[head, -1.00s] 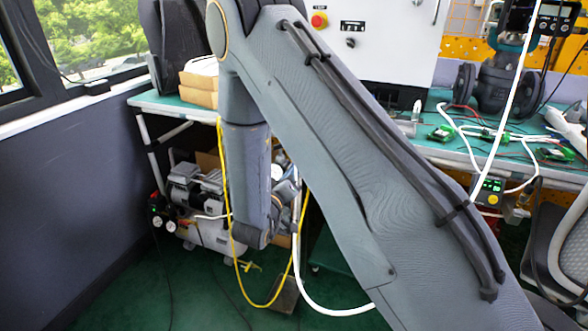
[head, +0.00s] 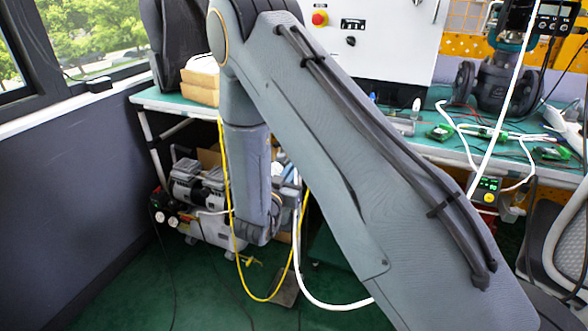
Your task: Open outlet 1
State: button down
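No outlet marked 1 can be made out. An air compressor (head: 203,190) with a white tank stands on the floor under the left end of the bench. It has small dark round fittings (head: 160,210) at its left end, too small to read. A small yellow fitting (head: 250,261) shows low to its right, near the floor. My arm (head: 350,160) crosses the middle of the picture, with its wrist link hanging down in front of the bench, right of the compressor. The fingers of my gripper are not visible.
A green-topped bench (head: 450,152) runs along the back, with wires and green circuit boards. A valve body (head: 494,82) stands on it at right. A yellow cable (head: 234,245) and a white hose (head: 330,305) hang near my wrist. A mesh chair (head: 560,235) stands at right.

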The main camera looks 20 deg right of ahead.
dwell(0.3)
jog(key=c, duration=1.9)
grip_release()
jog(key=shift+o, duration=0.2)
jog(key=shift+s, duration=0.1)
jog(key=v, duration=0.7)
jog(key=shift+s+a, duration=0.25)
jog(key=shift+w, duration=0.1)
